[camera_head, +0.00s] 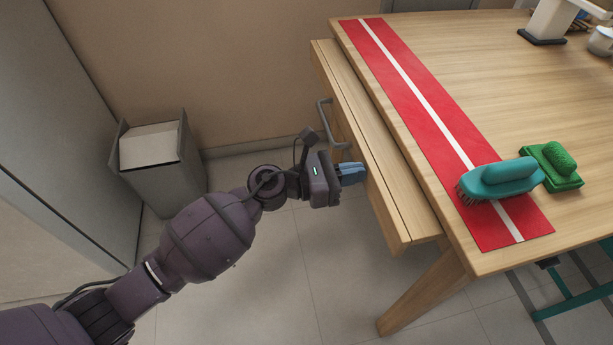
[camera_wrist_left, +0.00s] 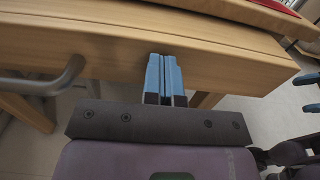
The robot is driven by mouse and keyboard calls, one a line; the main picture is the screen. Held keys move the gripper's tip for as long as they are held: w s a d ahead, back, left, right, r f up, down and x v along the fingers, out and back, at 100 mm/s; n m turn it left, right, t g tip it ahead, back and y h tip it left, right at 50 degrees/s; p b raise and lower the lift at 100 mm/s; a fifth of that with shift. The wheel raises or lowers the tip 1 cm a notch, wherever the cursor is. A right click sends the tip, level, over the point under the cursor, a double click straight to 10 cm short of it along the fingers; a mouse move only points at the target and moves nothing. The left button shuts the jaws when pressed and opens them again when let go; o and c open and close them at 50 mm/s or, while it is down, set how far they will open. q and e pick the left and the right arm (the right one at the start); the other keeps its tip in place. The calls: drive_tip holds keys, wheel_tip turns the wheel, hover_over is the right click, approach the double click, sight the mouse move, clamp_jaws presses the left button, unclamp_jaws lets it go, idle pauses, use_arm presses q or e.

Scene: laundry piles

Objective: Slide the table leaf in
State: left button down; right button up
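The wooden table leaf (camera_head: 376,142) sticks out from the left side of the wooden table (camera_head: 480,60), a little below the tabletop. A grey bar handle (camera_head: 324,122) is on the leaf's outer side toward the far end; it also shows at the left in the left wrist view (camera_wrist_left: 50,82). My left gripper (camera_head: 362,173) is at the leaf's outer edge, near its middle. In the left wrist view its blue fingers (camera_wrist_left: 164,76) are together with nothing visible between them, their tips at the leaf's edge face (camera_wrist_left: 110,50). Whether they touch is hard to tell.
A red runner with a white stripe (camera_head: 412,95) lies along the tabletop's left edge. A teal brush (camera_head: 502,176) sits on it, beside a green brush (camera_head: 556,164). A grey bin (camera_head: 160,172) stands by the wall.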

sight(383, 167)
use_arm(q)
drive_tip(key=x, duration=0.5)
drive_tip(key=shift+d+f, duration=0.1)
drive_tip(key=shift+d, duration=0.2)
drive_tip(key=shift+w+d, duration=0.1)
drive_tip(key=shift+d, duration=0.1)
use_arm(e)
drive_tip(key=shift+a+r, duration=0.15)
drive_tip(key=shift+a, duration=0.05)
use_arm(q)
drive_tip(key=shift+r, duration=0.25)
drive_tip(key=shift+a+f, duration=0.2)
drive_tip(key=shift+a, duration=0.3)
drive_tip(key=v, duration=1.3)
drive_tip(key=shift+a+p, duration=0.2)
drive_tip(key=shift+p, duration=0.1)
use_arm(e)
drive_tip(key=shift+s+a, duration=0.7)
drive_tip(key=shift+s, duration=0.05)
